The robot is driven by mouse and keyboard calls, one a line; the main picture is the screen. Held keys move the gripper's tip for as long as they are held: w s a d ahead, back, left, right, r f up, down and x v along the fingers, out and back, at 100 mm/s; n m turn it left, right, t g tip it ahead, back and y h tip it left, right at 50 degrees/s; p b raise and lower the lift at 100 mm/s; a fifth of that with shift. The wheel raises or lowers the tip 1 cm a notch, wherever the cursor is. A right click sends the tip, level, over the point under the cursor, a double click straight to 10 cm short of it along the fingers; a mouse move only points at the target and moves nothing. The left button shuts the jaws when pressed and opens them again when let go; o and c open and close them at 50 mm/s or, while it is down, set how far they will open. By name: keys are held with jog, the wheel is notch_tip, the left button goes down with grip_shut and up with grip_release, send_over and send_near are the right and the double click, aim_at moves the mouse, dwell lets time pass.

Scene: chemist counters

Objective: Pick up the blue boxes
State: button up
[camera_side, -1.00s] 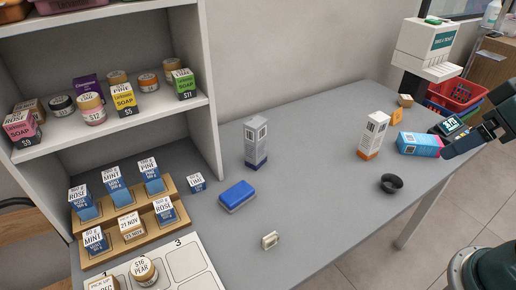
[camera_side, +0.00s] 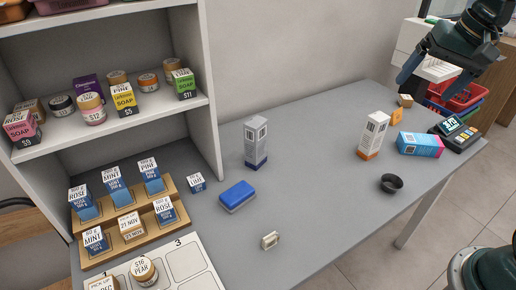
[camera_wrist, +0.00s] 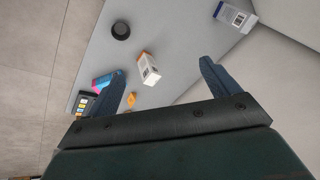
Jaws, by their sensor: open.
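Several blue-and-white boxes stand on a stepped wooden rack (camera_side: 133,240) at the left in the side view: ROSE (camera_side: 80,203), MINT (camera_side: 117,190) and PINE (camera_side: 151,178) on the upper step, MINT (camera_side: 96,242) and ROSE (camera_side: 167,214) on the lower. My gripper (camera_side: 433,82) is open and empty, raised above the right end, far from the rack. Its two fingers (camera_wrist: 160,72) are spread in the wrist view.
A grey-white carton (camera_side: 256,145), a white-and-orange carton (camera_side: 373,136), a blue sponge-like block (camera_side: 237,196), a black bowl (camera_side: 391,184) and a card terminal (camera_side: 456,134) stand on the counter (camera_side: 310,200). A shelf (camera_side: 120,127) overhangs the rack's back. The counter's middle has free room.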

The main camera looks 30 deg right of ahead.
jog(key=w+d+f+m, duration=0.2)
jog(key=w+d+m, duration=0.2)
jog(key=w+d, duration=0.25)
jog(key=m+g+y, duration=0.1)
jog(key=m+y, duration=0.2)
jog(key=m, duration=1.1)
send_over(423, 139)
jog(key=s+d, duration=0.3)
jog(key=d, duration=0.1)
notch_tip(423, 139, down, 18)
jog(key=shift+a+f, duration=0.1)
jog(key=shift+f, duration=0.1)
jog(key=shift+x, duration=4.25)
jog(key=shift+x, duration=2.6)
